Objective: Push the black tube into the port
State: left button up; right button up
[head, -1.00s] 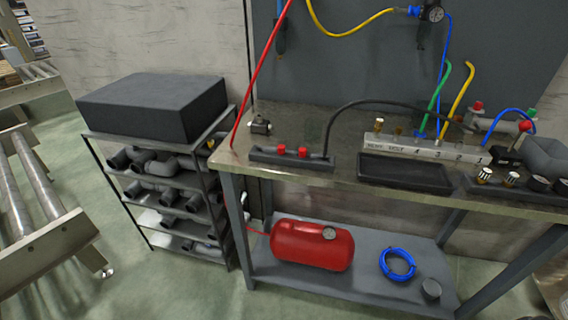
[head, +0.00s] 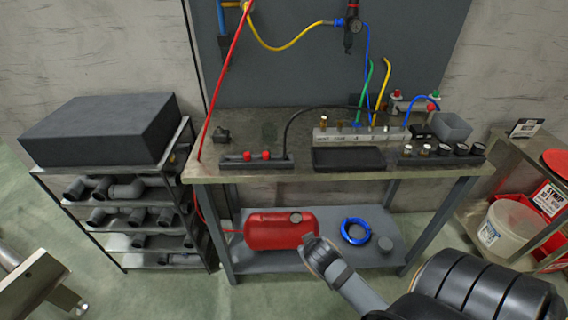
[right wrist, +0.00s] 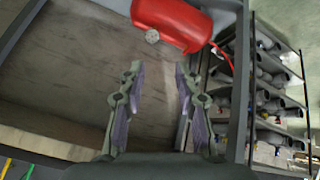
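The black tube (head: 289,126) arches over the workbench in the head view. Its left end stands at the dark rack with red caps, and its other end runs behind the grey port block (head: 345,137), where I cannot tell how it ends. The block carries brass fittings and number labels, with green, yellow and blue tubes at it. My right gripper (right wrist: 159,68) is open and empty in the right wrist view, with the red tank beyond its fingertips. My right arm comes in at the lower right of the head view, in front of the bench. My left gripper is out of view.
The workbench (head: 260,130) has a black tray (head: 348,158) and a dark rack (head: 240,162) near its front edge. A red tank (head: 275,230) and a blue coil (head: 355,231) lie on the lower shelf. A pipe shelf stands left, and a side bench with a white bucket (head: 506,228) right.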

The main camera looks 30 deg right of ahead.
jog(key=w+d+r+m+t+h, duration=0.1)
jog(key=w+d+r+t, duration=0.2)
jog(key=r, duration=0.4)
jog(key=w+d+r+m+t+h, duration=0.1)
jog(key=w+d+r+t+h, duration=0.2)
jog(key=r, duration=0.4)
jog(key=t+y, duration=0.3)
jog(key=t, duration=0.2)
send_near(285, 142)
jog(key=x, duration=0.5)
jog(key=shift+w+d+r+p, duration=0.15)
jog(key=shift+w+r+p, duration=0.1)
jog(key=shift+p, duration=0.1)
jog(key=shift+w+d, duration=0.15)
jog(key=shift+w, duration=0.25)
jog(key=x, duration=0.1)
jog(key=p+x, duration=0.1)
jog(key=x, duration=0.2)
jog(key=shift+w+f, duration=0.25)
jog(key=shift+f, duration=0.1)
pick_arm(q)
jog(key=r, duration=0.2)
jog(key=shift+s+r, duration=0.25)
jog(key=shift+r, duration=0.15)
pick_arm(e)
jog(key=shift+s, duration=0.15)
grip_shut()
